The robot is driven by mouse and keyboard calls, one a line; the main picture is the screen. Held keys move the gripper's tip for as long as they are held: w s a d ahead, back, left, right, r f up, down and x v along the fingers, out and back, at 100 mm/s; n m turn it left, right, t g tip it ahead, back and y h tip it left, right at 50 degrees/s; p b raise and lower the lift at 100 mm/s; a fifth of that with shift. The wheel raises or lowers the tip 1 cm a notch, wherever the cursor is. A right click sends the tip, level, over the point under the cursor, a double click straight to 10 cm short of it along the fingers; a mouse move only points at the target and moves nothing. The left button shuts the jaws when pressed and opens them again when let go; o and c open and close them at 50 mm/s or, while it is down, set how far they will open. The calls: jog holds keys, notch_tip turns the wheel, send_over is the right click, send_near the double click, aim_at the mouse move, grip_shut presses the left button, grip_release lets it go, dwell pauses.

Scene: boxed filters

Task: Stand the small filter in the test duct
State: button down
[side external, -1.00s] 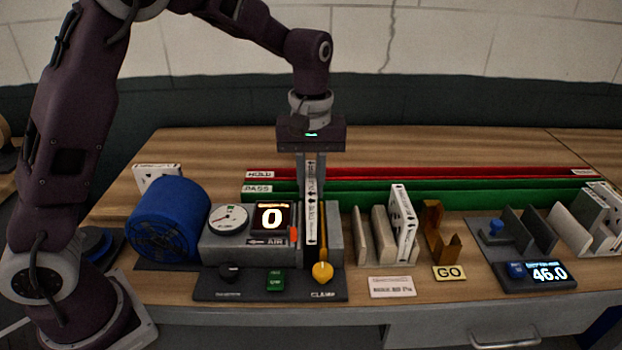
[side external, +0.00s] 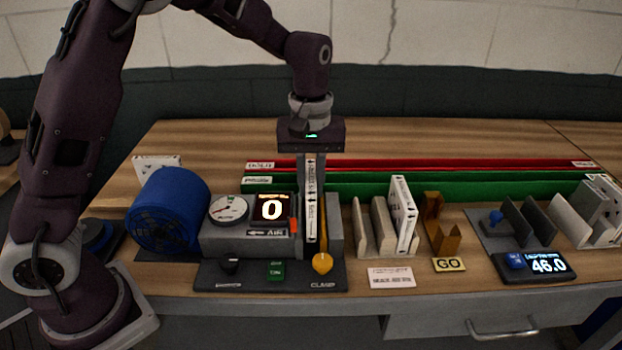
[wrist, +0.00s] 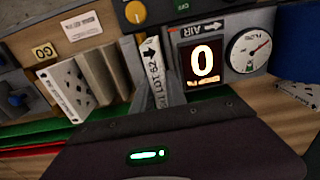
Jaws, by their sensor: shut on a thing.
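The small filter (side external: 310,210) is a thin white panel with black arrows and lettering on its edge. It stands upright in the slot of the grey test duct (side external: 335,230), and also shows in the wrist view (wrist: 152,68). My gripper (side external: 312,165) is directly above the duct, pointing down, shut on the filter's upper part. The filter's lower end is down between the duct walls; I cannot tell whether it touches the bottom. The yellow clamp knob (side external: 322,263) is in front of the slot, and the duct's display (side external: 271,209) reads 0.
A blue fan drum (side external: 168,220) is left of the duct. A rack with a white filter (side external: 403,215) and a brown gauge (side external: 440,225) stand to the right. Green (side external: 450,187) and red (side external: 420,165) rails run behind. A scale display (side external: 535,264) reads 46.0.

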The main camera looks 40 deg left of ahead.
jog(key=shift+f, duration=0.85)
jog(key=shift+f, duration=0.35)
jog(key=shift+f, duration=0.65)
jog(key=c, duration=1.3)
grip_release()
jog(key=shift+o, duration=0.2)
jog(key=shift+r, duration=0.1)
